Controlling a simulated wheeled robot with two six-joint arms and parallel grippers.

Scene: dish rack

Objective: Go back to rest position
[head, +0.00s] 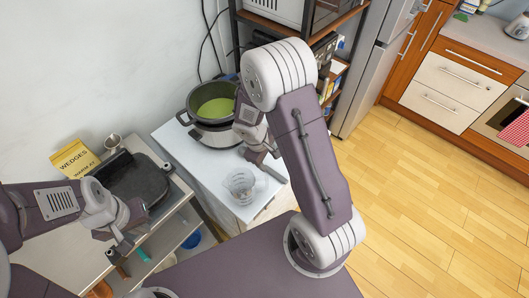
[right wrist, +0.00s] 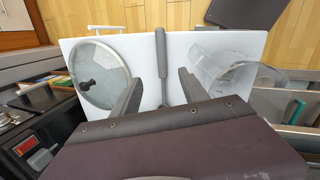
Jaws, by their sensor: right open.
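My right gripper (head: 262,154) is above the white table (head: 228,165), between the pot and a clear measuring cup (head: 240,183). In the right wrist view its two fingers (right wrist: 159,77) are spread apart. A long grey utensil (right wrist: 161,50) shows between and beyond them; I cannot tell that anything touches it. My left gripper (head: 122,240) is at the lower left, beside the metal shelf cart, with its fingers too small to judge.
A pot of green soup (head: 214,107) stands at the table's back. A glass lid (right wrist: 99,72) lies on the table. The wooden floor (head: 430,190) at right is clear.

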